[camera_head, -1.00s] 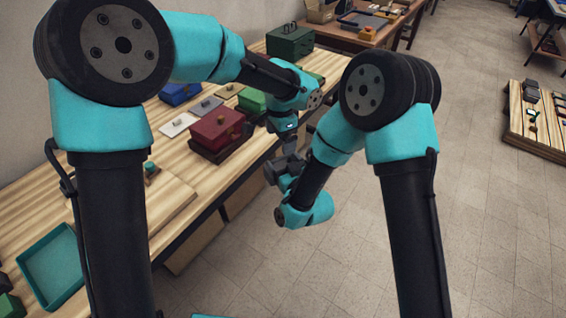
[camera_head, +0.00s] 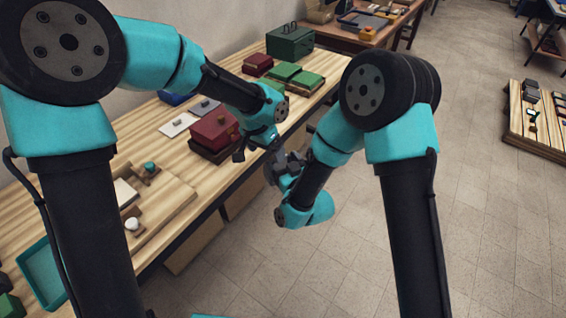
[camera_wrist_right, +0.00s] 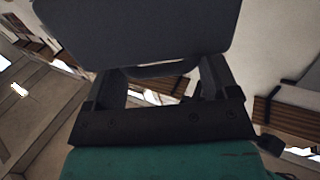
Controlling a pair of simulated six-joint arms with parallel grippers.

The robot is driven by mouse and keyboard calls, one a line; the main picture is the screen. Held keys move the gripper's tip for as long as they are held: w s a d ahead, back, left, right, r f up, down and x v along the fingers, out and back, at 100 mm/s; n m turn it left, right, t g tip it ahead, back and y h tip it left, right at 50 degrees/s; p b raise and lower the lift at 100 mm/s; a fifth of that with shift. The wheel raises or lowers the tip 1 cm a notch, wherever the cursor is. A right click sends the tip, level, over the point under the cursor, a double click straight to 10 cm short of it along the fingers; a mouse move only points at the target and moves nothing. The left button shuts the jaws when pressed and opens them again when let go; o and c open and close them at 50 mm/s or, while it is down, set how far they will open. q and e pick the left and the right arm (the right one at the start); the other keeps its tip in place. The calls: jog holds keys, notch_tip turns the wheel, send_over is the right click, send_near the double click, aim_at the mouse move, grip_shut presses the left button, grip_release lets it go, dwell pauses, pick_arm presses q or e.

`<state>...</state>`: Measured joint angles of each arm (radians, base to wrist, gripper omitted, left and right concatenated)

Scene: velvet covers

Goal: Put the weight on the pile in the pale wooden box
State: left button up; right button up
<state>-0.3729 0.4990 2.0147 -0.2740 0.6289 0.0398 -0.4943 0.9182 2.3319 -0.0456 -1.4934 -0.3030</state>
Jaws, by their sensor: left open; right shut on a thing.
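My right gripper (camera_wrist_right: 160,76) is shut on a flat dark grey thing (camera_wrist_right: 140,28) that fills the top of the right wrist view. In the head view this grey thing (camera_head: 271,171) is small and partly hidden, held past the table's edge. I cannot tell whether it is the weight. My left gripper (camera_head: 240,152) is open, partly hidden by its own wrist, close to the red box (camera_head: 214,130). A pale wooden piece (camera_head: 178,208), perhaps the pale wooden box, lies at the near part of the table, partly behind my left arm. No pile shows clearly in it.
Green books (camera_head: 285,72) and a dark green box (camera_head: 290,42) stand at the table's far end. A teal tray (camera_head: 42,275) is at the lower left. Open floor lies right of the table.

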jog(key=shift+r, duration=0.1)
pick_arm(q)
jog(key=s+a+f+n, duration=0.2)
jog(key=s+a+f, duration=0.2)
jog(key=f, duration=0.6)
jog(key=s+a+f+n+h, duration=0.1)
jog(key=s+a+f+n, duration=0.2)
jog(key=s+f, duration=0.6)
jog(key=s+a+f+n, duration=0.3)
jog(key=s+a+f, duration=0.2)
jog(key=f, duration=0.6)
jog(key=shift+s+a+f, duration=0.25)
jog(key=shift+s+a, duration=0.15)
jog(key=shift+s, duration=0.3)
pick_arm(e)
jog(key=shift+w+d, duration=0.1)
jog(key=w+d+f+m+t+h, duration=0.1)
jog(key=d+f+m+h, duration=0.1)
jog(key=d+f, duration=0.5)
jog(key=w+d+f+m+t+h, duration=0.1)
jog(key=d+f+h, duration=0.3)
jog(key=d+f, duration=0.4)
jog(key=w+d+f+m+t+h, duration=0.1)
jog(key=w+d+f+m+h, duration=0.2)
jog(key=d+f, duration=0.5)
jog(key=d, duration=0.2)
jog(key=shift+w+d+m+h, duration=0.15)
jog(key=shift+d+m+h, duration=0.15)
jog(key=shift+h, duration=0.1)
